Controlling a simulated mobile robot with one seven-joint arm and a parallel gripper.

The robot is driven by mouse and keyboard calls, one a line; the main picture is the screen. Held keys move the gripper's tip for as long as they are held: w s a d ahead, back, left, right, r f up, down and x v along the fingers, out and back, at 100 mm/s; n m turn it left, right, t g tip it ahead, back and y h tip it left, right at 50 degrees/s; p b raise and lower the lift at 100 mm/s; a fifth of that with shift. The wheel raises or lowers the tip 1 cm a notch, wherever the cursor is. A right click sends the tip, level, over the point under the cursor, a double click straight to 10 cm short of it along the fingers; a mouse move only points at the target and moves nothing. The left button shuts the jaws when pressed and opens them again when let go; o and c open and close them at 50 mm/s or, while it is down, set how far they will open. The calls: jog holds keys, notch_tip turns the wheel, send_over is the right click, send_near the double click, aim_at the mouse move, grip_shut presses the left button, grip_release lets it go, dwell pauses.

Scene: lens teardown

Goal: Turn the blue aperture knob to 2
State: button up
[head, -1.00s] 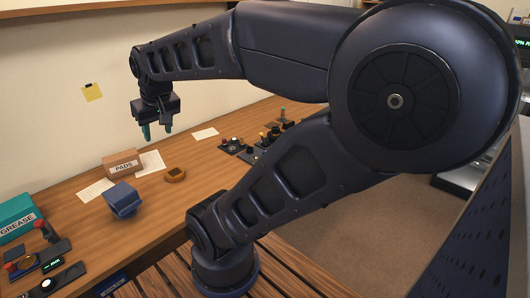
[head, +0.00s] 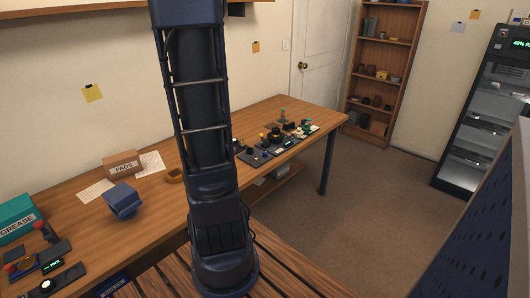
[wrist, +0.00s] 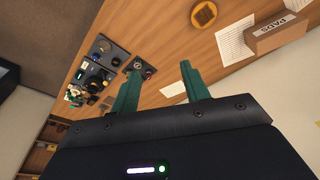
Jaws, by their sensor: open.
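My gripper (wrist: 160,72) shows in the wrist view with its two green fingers apart and nothing between them. It is out of the head view. A cluster of small dark control panels with knobs (head: 270,148) stands on the far right part of the bench. The same panels show beyond the left finger in the wrist view (wrist: 108,52), apart from the fingers. I cannot tell which knob is the blue aperture knob, and no scale number is readable.
The wooden bench (head: 75,205) carries a PADS box (head: 123,164), papers, a blue block-like object (head: 123,201) and a teal GREASE box (head: 14,217). A round wooden piece (wrist: 204,14) lies near the papers. Open floor (head: 350,195) lies right of the bench.

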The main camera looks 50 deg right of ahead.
jog(key=d+f+m+g, duration=0.1)
jog(key=d+f+m, duration=0.1)
jog(key=d+f, duration=0.5)
jog(key=d+f+m, duration=0.1)
jog(key=d+f, duration=0.2)
jog(key=d, duration=0.8)
jog(key=m+g+y, duration=0.1)
jog(key=m, duration=0.3)
send_over(265, 154)
jog(key=w+d, duration=0.1)
notch_tip(265, 154, down, 12)
notch_tip(265, 154, down, 11)
jog(key=c, duration=1)
jog(key=shift+n, duration=0.3)
